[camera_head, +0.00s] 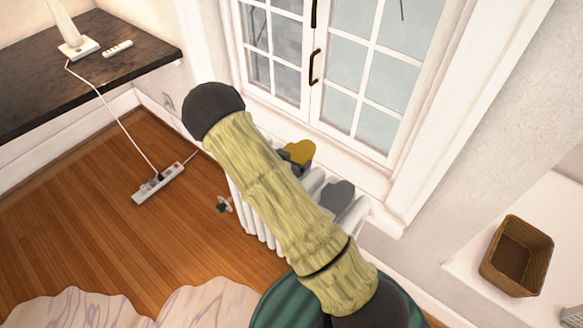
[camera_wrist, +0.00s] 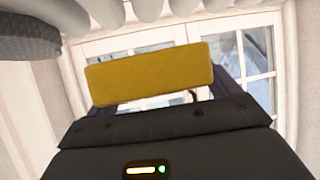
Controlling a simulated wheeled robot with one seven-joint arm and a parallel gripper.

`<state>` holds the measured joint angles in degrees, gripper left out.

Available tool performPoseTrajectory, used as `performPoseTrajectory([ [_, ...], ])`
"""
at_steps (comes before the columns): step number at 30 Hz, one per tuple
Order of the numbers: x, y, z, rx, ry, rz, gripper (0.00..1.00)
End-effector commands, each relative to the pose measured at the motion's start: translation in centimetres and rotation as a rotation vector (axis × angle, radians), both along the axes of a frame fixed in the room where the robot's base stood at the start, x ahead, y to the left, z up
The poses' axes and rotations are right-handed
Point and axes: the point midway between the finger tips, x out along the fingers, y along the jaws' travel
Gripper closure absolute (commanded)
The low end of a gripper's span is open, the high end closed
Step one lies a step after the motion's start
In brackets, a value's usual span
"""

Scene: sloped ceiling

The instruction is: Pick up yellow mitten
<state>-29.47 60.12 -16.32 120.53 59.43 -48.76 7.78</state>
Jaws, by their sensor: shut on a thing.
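The yellow mitten (camera_head: 301,151) shows just past my arm, by the radiator under the window. In the wrist view the yellow mitten (camera_wrist: 150,75) is a broad yellow block across the front of my gripper (camera_wrist: 160,92). My gripper is shut on it; the mitten hides most of the fingers. In the head view my arm hides most of the gripper, with only a dark part showing beside the mitten. Whether the mitten still touches the radiator cannot be told.
A white radiator (camera_head: 358,216) stands below the window (camera_head: 330,70). A dark grey item (camera_head: 339,196) lies on it, close by; a grey textured thing (camera_wrist: 28,38) shows in the wrist view. A power strip (camera_head: 158,184) lies on the floor. A wicker basket (camera_head: 517,256) is at right.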

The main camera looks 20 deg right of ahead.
Motion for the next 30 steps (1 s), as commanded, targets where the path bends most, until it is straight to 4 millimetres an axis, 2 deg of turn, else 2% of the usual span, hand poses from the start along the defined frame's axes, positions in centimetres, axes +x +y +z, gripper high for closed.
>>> performPoseTrajectory([
  [3, 0.0, 0.0, 1.7, 0.001, -0.001, -0.001, 0.35],
  [7, 0.0, 0.0, 2.5, 0.001, -0.001, -0.002, 0.35],
  [30, 0.2, -0.6, 2.4, -0.001, 0.002, 0.024, 0.35],
])
